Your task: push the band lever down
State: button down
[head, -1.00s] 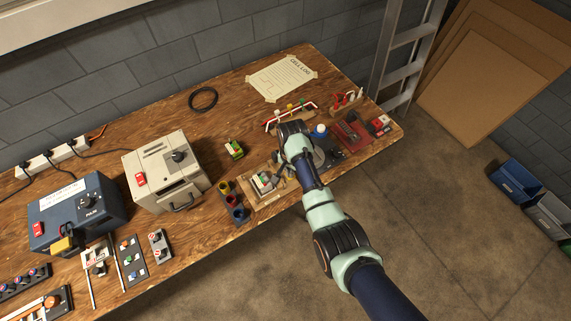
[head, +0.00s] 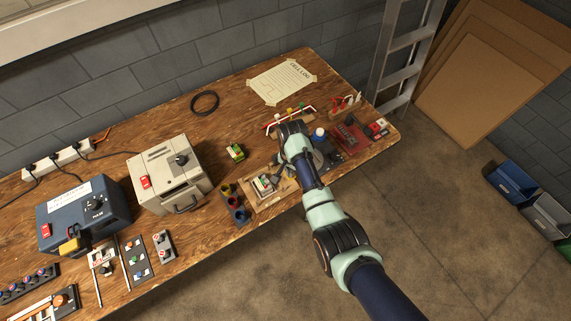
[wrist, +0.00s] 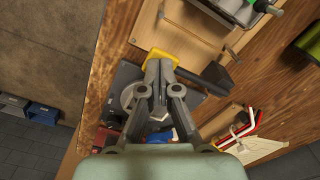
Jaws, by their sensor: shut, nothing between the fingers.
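In the wrist view, my gripper (wrist: 159,88) is shut with nothing between its fingers. Its tips overlap a yellow piece (wrist: 158,58), which seems to be the grip of the band lever; I cannot tell whether they touch. A dark bar (wrist: 195,77) runs right from the yellow piece to a wider black part (wrist: 216,76). A dark base with a round grey disc (wrist: 128,95) lies left of the fingers, partly hidden by them. In the head view, my gripper (head: 281,166) is low over the bench's front edge, and the lever is hard to make out.
A board with a small switch box (head: 264,185) lies left of my gripper. Coloured cups (head: 237,208) stand further left. Bare wood (head: 222,125) is free further back.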

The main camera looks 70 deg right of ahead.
jog(key=shift+r+p, duration=2.3)
jog(key=shift+r, duration=0.25)
jog(key=shift+f, duration=0.1)
